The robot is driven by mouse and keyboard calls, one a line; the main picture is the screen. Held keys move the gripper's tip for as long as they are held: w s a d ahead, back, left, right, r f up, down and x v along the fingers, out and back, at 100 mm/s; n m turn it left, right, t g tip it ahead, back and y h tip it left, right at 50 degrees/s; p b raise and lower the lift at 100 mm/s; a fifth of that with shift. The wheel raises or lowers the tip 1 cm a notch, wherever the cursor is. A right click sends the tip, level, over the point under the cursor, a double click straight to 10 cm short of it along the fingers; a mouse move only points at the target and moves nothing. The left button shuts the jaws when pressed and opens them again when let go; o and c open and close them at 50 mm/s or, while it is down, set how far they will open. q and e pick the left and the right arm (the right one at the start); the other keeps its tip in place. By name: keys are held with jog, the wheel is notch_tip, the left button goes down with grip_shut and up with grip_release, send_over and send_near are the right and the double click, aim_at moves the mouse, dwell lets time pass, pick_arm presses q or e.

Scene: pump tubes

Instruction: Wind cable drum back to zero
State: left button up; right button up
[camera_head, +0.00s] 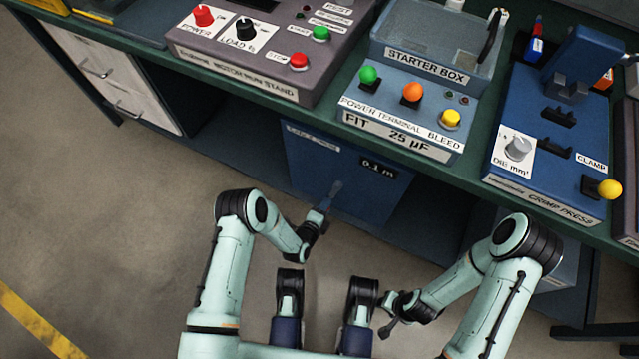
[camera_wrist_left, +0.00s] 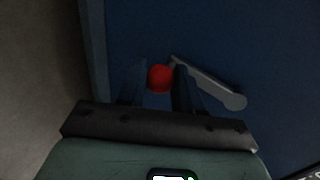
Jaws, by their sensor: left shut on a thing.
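The blue cable drum cabinet (camera_head: 310,160) stands under the bench, and its small dark display (camera_head: 378,168) reads 0.1 m. In the left wrist view a grey crank arm (camera_wrist_left: 212,86) with a red knob (camera_wrist_left: 160,78) shows against the blue front (camera_wrist_left: 240,40). My left gripper (camera_head: 327,204) is at the cabinet front, shut on the red knob, with one finger on each side of it in the left wrist view. The crank arm points to the lower right from the knob there. My right gripper (camera_head: 388,328) hangs away from the cabinet, and its jaws are too small to judge.
The bench above holds a motor run stand (camera_head: 260,62), a starter box (camera_head: 405,110) and a crimp press (camera_head: 540,180). White drawers (camera_head: 110,75) are at the left under the bench. The floor (camera_head: 110,200) on the left is clear.

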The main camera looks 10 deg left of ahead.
pick_arm(q)
jog(key=shift+s+f, duration=0.2)
jog(key=shift+f, duration=0.05)
jog(key=shift+s+d, duration=0.2)
jog(key=shift+d, duration=0.55)
jog(key=shift+d, duration=0.1)
jog(key=shift+s+d+r+p, duration=0.1)
jog(key=shift+s+d+p, duration=0.15)
jog(key=shift+d+p, duration=0.35)
jog(key=shift+d, duration=0.15)
jog(key=shift+s+d+r, duration=0.1)
jog(key=shift+s+d, duration=0.05)
jog(key=shift+d, duration=0.25)
jog(key=shift+s+d+r, duration=0.1)
jog(key=shift+s+d, duration=0.05)
jog(key=shift+d, duration=0.25)
